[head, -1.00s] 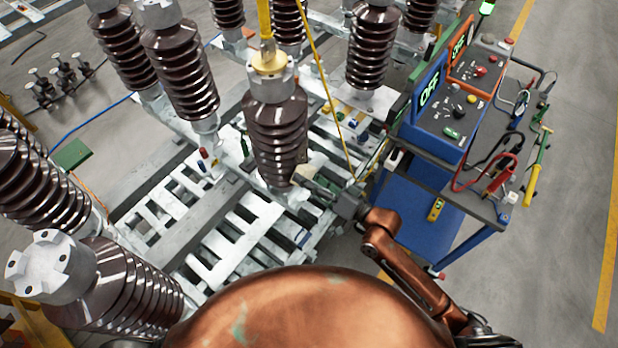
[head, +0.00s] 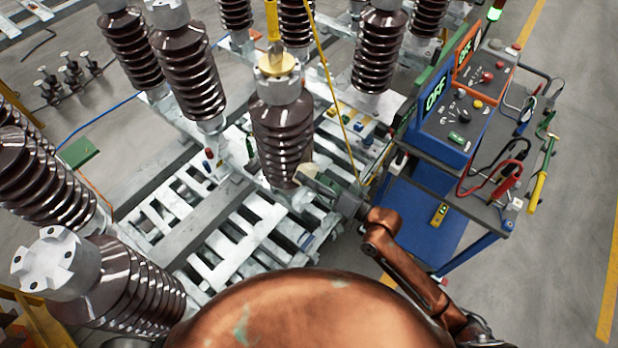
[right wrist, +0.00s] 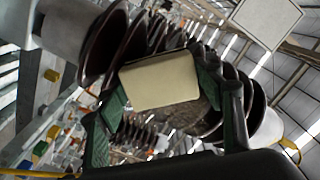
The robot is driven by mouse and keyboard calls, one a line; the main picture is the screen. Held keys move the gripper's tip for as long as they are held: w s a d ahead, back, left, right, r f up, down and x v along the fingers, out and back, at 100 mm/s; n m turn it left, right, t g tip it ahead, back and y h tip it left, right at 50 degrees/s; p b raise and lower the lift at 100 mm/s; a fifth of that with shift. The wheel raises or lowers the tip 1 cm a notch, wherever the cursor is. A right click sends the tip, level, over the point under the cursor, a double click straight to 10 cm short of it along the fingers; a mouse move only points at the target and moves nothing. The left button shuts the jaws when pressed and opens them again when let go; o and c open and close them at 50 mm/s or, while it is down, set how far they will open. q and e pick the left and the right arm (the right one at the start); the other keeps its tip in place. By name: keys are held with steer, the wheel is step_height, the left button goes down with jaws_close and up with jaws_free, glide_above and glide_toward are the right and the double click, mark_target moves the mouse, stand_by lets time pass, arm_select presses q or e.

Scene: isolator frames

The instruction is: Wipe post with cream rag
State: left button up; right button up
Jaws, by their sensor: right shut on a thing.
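The post is a dark brown ribbed insulator (head: 280,130) with a grey metal cap, upright in the middle of the head view; its ribs also fill the right wrist view (right wrist: 225,85) behind the rag. My right gripper (head: 312,178) is at the post's lower right side. In the right wrist view its two green fingers (right wrist: 165,95) are shut on the cream rag (right wrist: 160,80), a flat, pale pad facing the ribs. The rag also shows small in the head view (head: 306,172), close against the lower ribs; whether it touches cannot be told. My left gripper is out of view.
Other brown insulators stand around, one at the lower left (head: 125,285) and one behind left (head: 188,75). A yellow pole (head: 272,22) stands on the post's cap. A blue cart with test boxes (head: 450,120) stands right. Slatted white metal framing (head: 225,250) lies below.

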mark_target(317, 169)
steer(key=shift+w+d+b, duration=0.65)
steer(key=shift+w+d, duration=0.45)
steer(key=shift+w, duration=0.25)
steer(key=w+d+b, duration=0.2)
steer(key=w, duration=0.1)
steer(key=shift+w, duration=0.1)
steer(key=shift+a+r+p, duration=0.1)
steer(key=shift+r+p, duration=0.95)
steer(key=shift+r, duration=0.35)
steer(key=shift+s+a+p, duration=0.55)
steer(key=shift+s+p, duration=0.2)
steer(key=shift+p, duration=0.15)
steer(key=shift+s+a+p, duration=0.5)
steer(key=shift+s+p, duration=0.1)
steer(key=shift+s, duration=0.05)
steer(key=shift+s+a+f, duration=0.1)
steer(key=shift+s+a, duration=0.1)
steer(key=shift+s, duration=0.15)
